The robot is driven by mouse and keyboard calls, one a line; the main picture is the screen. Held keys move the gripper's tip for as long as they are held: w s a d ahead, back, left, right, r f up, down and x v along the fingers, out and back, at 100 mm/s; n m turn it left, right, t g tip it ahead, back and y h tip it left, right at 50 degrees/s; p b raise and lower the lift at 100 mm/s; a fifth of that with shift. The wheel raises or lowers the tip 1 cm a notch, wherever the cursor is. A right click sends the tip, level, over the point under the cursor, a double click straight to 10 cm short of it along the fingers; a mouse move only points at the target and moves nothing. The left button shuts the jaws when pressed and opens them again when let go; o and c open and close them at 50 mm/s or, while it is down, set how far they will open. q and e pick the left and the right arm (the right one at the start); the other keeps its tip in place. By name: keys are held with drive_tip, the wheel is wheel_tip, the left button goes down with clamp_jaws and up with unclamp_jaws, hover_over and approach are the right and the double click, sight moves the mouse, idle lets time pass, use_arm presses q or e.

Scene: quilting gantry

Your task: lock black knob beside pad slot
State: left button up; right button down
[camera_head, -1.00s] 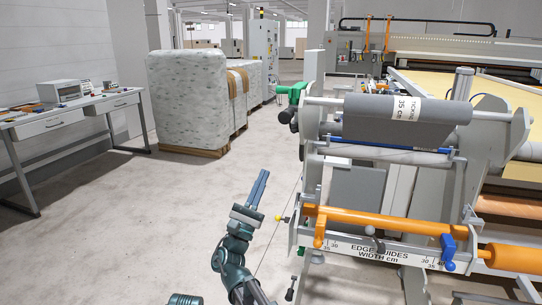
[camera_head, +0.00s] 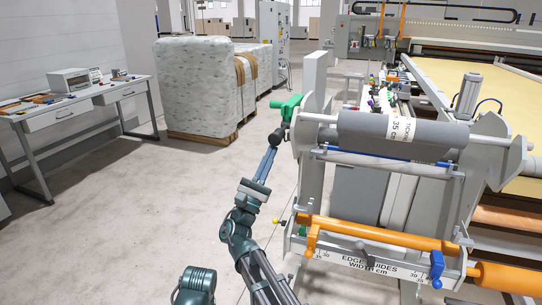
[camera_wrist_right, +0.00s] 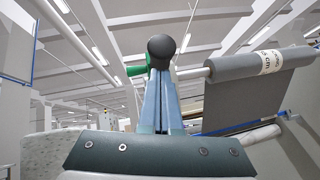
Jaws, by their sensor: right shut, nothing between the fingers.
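A black knob (camera_head: 276,137) sits at the left end of the roll frame, just below a green part (camera_head: 288,107). In the right wrist view the round black knob (camera_wrist_right: 161,46) is straight ahead of the fingertips, with the green part (camera_wrist_right: 136,70) behind it to the left. My right gripper (camera_head: 268,153) is shut and empty, its fingers pointing up at the knob. The tips overlap the knob's lower edge in the right wrist view (camera_wrist_right: 160,72); I cannot tell whether they touch it. I cannot make out a pad slot. My left gripper is not in view.
A grey roll (camera_head: 370,131) labelled 35 cm lies across the frame. An orange bar (camera_head: 385,235) with an edge-guide scale is below it. Wrapped pallets (camera_head: 192,88) stand behind left, and a desk (camera_head: 70,113) is far left. The floor between is clear.

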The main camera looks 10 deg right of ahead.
drive_tip(key=shift+r, duration=0.15)
drive_tip(key=w+r+n+g+y+p, duration=0.1)
drive_tip(key=r+g+y+p, duration=0.1)
drive_tip(key=p, duration=1)
drive_tip(key=d+r+n+g+y+p, duration=0.1)
drive_tip(key=r+g+y+p, duration=0.2)
drive_tip(key=p, duration=1)
drive_tip(key=w+r+n+g+y+p, duration=0.1)
drive_tip(key=r+g+y+p, duration=0.2)
drive_tip(key=r+p, duration=0.6)
drive_tip(key=shift+w+d+r+n+y+p, duration=0.2)
drive_tip(key=shift+y+p, duration=0.5)
drive_tip(key=shift+p, duration=0.4)
drive_tip(key=shift+w+d+r+n+y+p, duration=0.1)
drive_tip(key=shift+n+y+p, duration=0.1)
drive_tip(key=shift+y+p, duration=0.7)
drive_tip(key=shift+w+d+p, duration=0.15)
drive_tip(key=shift+w+p, duration=0.05)
drive_tip(key=shift+p, duration=0.15)
drive_tip(key=w, duration=0.1)
drive_tip(key=d+r+p, duration=0.1)
drive_tip(key=w, duration=0.1)
drive_tip(key=shift+w+d+r, duration=0.25)
drive_tip(key=shift+w+d, duration=0.1)
drive_tip(key=shift+d, duration=0.05)
drive_tip(key=shift+w+d+r, duration=0.1)
